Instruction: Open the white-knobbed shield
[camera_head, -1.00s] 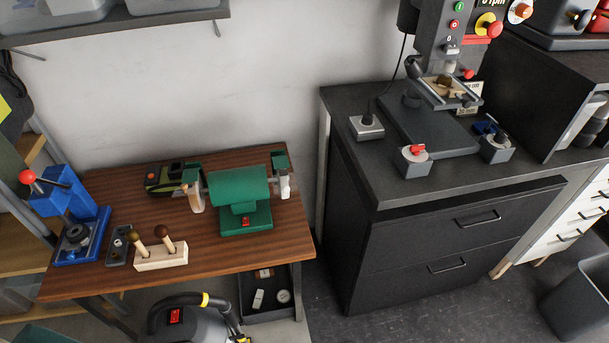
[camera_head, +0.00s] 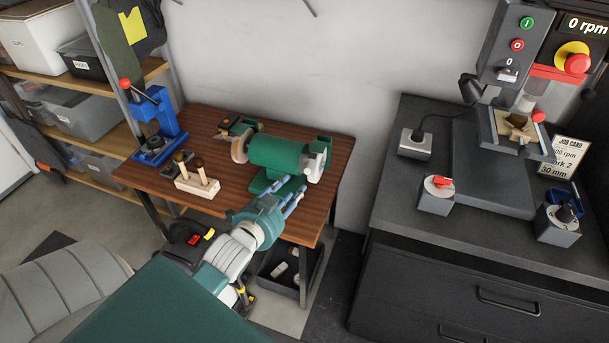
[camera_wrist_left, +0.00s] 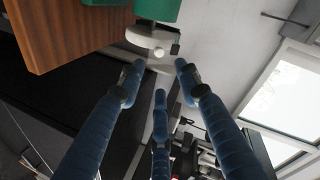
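The green bench grinder (camera_head: 276,155) stands on the wooden bench. The white-knobbed shield is at its right-hand wheel (camera_head: 317,160); I cannot make out its outline there. In the left wrist view, a small white knob (camera_wrist_left: 159,52) shows in front of the pale wheel, near the top middle. My left gripper (camera_head: 291,200) is in front of and below the grinder's right end. In the left wrist view its blue fingers (camera_wrist_left: 160,85) are spread, with nothing between them, and appear apart from the knob. My right gripper is not in view.
A blue press (camera_head: 155,125) and a wooden block with two handled tools (camera_head: 197,186) stand on the bench's left part. A black cabinet (camera_head: 450,290) with a drill press stands at the right. A shop vacuum (camera_head: 190,240) is below the bench.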

